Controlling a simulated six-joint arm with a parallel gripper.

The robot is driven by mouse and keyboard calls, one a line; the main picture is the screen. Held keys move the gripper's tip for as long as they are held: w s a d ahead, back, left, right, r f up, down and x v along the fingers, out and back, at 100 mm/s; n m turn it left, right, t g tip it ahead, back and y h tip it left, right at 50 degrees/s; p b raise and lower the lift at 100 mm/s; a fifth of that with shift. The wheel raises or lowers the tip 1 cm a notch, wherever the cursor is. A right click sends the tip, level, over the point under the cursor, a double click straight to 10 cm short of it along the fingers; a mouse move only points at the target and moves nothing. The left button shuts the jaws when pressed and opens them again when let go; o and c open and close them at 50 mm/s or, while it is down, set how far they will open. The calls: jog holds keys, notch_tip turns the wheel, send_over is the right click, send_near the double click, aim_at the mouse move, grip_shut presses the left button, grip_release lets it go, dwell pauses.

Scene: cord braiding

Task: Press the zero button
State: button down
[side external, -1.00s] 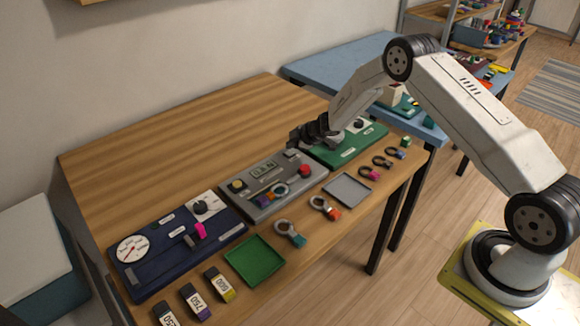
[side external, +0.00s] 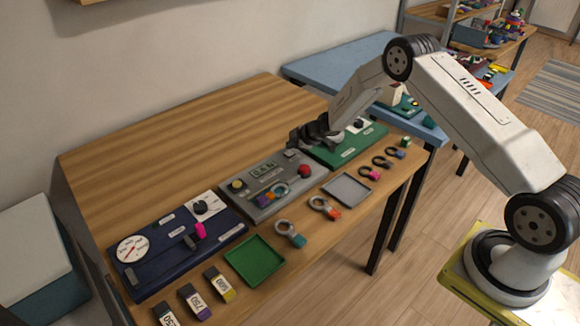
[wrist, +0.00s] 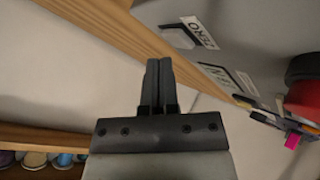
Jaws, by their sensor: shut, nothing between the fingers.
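The grey panel (side external: 253,204) lies on the wooden table, with a small window (side external: 264,170) near its back edge. In the wrist view, a white label reading ZERO (wrist: 203,32) sits beside a flat grey button-like patch (wrist: 177,38) on the panel. My gripper (side external: 294,141) is over the back right corner of the panel, pointing down. In the wrist view my gripper (wrist: 158,62) has its two dark fingers together and empty, to the left of the ZERO label. Whether the fingertips touch the button cannot be told.
A green panel (side external: 348,152) adjoins on the right, a dark blue panel (side external: 160,263) on the left. Trays and loose rings line the front. The table behind is clear.

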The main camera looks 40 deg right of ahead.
aim_at(292, 154)
jog(key=shift+f, duration=0.85)
dwell(1.2)
jog(key=shift+r, duration=0.8)
jog(key=shift+r, duration=0.15)
jog(key=shift+r, duration=2.4)
